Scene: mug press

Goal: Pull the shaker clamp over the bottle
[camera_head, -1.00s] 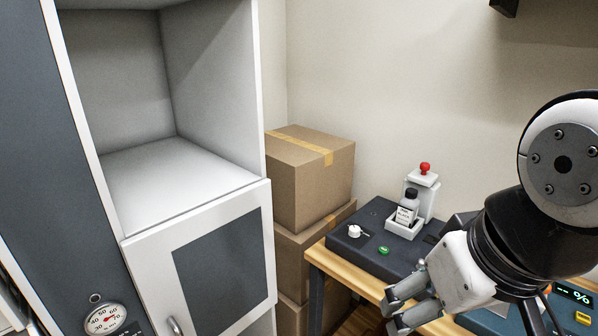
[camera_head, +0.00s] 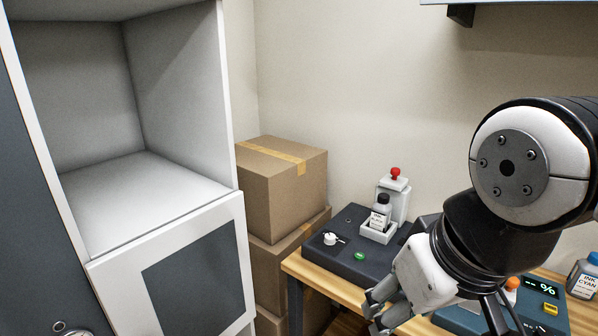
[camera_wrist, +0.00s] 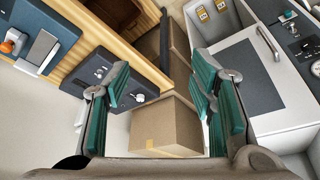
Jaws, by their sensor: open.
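The shaker (camera_head: 340,262) is a dark box on a wooden table in the head view, with a white knob (camera_head: 330,239) and a green button (camera_head: 360,256). A small bottle (camera_head: 380,215) with a dark cap and white label stands upright in a white holder on it. Behind the bottle is a white upright clamp (camera_head: 397,192) topped by a red ball (camera_head: 395,173); it is not over the bottle. My gripper (camera_head: 378,312) is open and empty, in front of the shaker. In the wrist view my gripper (camera_wrist: 162,92) has its teal fingers spread wide; the shaker (camera_wrist: 92,72) is partly behind the left finger.
Stacked cardboard boxes (camera_head: 283,180) stand left of the table. A white cabinet (camera_head: 200,262) with an open compartment fills the left. A blue device with a display (camera_head: 541,288) and an ink bottle (camera_head: 583,276) are on the right. Air above the shaker is clear.

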